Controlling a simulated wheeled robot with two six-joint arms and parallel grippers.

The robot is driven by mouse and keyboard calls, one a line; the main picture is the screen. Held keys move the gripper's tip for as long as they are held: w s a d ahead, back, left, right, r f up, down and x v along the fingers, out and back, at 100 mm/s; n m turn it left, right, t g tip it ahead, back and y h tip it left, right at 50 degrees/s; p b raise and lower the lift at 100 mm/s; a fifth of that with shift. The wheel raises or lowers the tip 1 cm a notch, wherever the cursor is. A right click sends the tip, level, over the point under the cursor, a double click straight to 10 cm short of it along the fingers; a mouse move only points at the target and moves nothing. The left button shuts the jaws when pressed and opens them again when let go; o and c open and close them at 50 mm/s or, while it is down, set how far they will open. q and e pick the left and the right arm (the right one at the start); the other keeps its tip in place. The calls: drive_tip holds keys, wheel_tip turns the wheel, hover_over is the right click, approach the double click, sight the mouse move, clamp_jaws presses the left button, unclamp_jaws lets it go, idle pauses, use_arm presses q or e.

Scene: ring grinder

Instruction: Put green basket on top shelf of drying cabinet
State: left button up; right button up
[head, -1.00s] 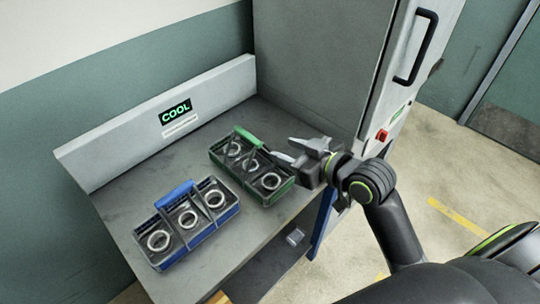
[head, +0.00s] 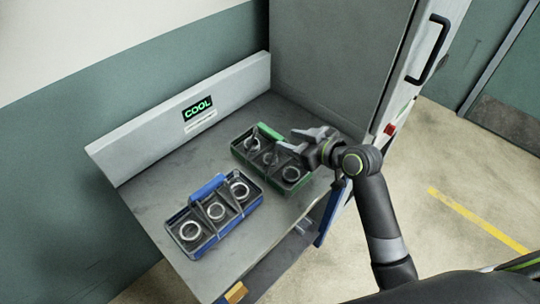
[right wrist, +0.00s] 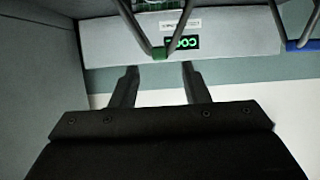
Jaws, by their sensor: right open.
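The green basket (head: 258,162) sits on the grey bench top, with metal rings in its compartments and a green handle bar (head: 270,132) above it. My right gripper (head: 288,139) is open and empty, its fingers pointing left toward the handle bar, close to it. In the right wrist view the green handle (right wrist: 158,53) shows just beyond the two fingertips (right wrist: 158,75), between them and apart from them. The tall grey cabinet (head: 340,55) stands behind and right; it may be the drying cabinet. Its shelves are not visible. My left gripper is not in view.
A blue basket (head: 213,212) with rings stands front left of the green one; its blue handle also shows in the right wrist view (right wrist: 302,44). A panel (head: 185,122) marked COOL runs along the bench's back. The cabinet front has a black handle (head: 428,50).

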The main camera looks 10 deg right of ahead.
sight(275, 134)
drive_tip(key=shift+x, duration=1.15)
drive_tip(key=shift+w+a+f, duration=0.15)
drive_tip(key=shift+w, duration=0.2)
drive_tip(key=p+x, duration=0.2)
drive_tip(key=x, duration=0.2)
drive_tip(key=shift+w+a, duration=0.1)
drive_tip(key=shift+a, duration=0.1)
drive_tip(key=shift+w+a+f, duration=0.1)
drive_tip(key=shift+w+a, duration=0.15)
drive_tip(key=shift+w, duration=0.15)
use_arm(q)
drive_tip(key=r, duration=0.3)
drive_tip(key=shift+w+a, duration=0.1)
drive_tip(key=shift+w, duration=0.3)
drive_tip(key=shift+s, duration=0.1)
use_arm(e)
clamp_jaws()
